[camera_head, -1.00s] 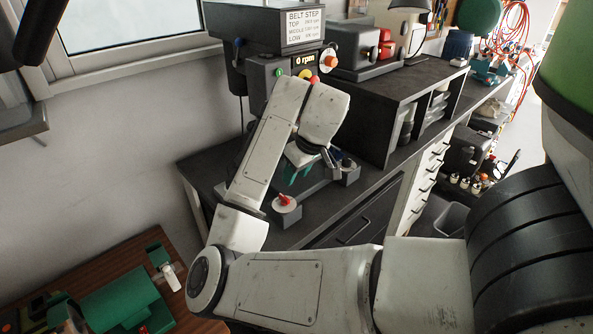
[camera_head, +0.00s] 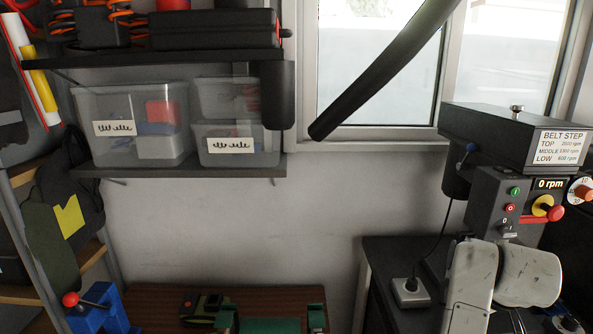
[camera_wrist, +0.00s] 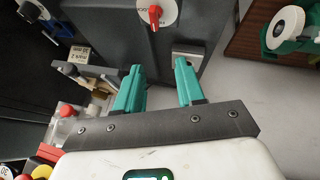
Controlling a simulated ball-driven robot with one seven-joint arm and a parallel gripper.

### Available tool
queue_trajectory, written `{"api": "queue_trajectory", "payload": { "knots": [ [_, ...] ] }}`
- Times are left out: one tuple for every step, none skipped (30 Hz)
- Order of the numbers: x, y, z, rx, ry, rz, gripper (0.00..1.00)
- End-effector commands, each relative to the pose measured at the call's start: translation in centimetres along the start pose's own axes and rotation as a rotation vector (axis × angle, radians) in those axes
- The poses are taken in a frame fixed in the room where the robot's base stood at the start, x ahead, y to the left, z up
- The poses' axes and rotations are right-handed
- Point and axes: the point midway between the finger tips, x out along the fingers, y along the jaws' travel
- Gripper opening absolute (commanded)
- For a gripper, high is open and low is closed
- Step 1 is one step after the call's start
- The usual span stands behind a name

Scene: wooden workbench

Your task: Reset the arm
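My arm is folded at the lower right of the head view, in front of the drill press (camera_head: 490,180); there its fingers are hidden or cut off. In the wrist view my gripper (camera_wrist: 160,82) shows two teal fingers with a clear gap between them and nothing in the gap. Past the fingertips are a dark grey box with a red rotary knob (camera_wrist: 154,16) and a light metal plate (camera_wrist: 188,56). The fingers look apart from both, though the depth is hard to judge.
A dark bench (camera_head: 385,255) stands under the drill press. Wall shelves hold clear plastic bins (camera_head: 135,125). A wooden table (camera_head: 160,300) with a blue vise (camera_head: 100,308) is at lower left. A dark hanging tube (camera_head: 385,65) crosses the window. The wall between is bare.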

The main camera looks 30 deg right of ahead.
Motion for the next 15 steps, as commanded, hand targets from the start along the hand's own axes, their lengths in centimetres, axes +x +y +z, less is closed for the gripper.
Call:
{"api": "queue_trajectory", "payload": {
  "knots": [
    [0.3, -1.6, 0.3, -0.044, 0.013, 0.006, 0.38],
    [0.5, -2.7, 0.3, -0.063, 0.025, 0.005, 0.38],
    [0.7, -4.2, 0.4, -0.089, 0.042, -0.003, 0.38],
    [0.9, -5.4, 0.6, -0.108, 0.053, -0.011, 0.38],
    [1.0, -6.7, 0.9, -0.127, 0.062, -0.023, 0.38],
    [1.2, -8.5, 1.4, -0.15, 0.075, -0.043, 0.38],
    [1.4, -9.9, 1.8, -0.167, 0.081, -0.061, 0.38],
    [1.5, -11.4, 2.4, -0.184, 0.088, -0.081, 0.38],
    [1.6, -13.4, 3.3, -0.204, 0.093, -0.113, 0.38],
    [1.6, -14.9, 4.1, -0.218, 0.096, -0.137, 0.38],
    [1.7, -16.3, 4.9, -0.23, 0.097, -0.164, 0.38],
    [1.7, -18.2, 6.1, -0.244, 0.094, -0.201, 0.38],
    [1.6, -19.6, 7.0, -0.253, 0.093, -0.228, 0.38],
    [1.5, -20.9, 8.0, -0.261, 0.088, -0.257, 0.38],
    [1.3, -22.6, 9.4, -0.269, 0.08, -0.293, 0.38]
  ]
}}
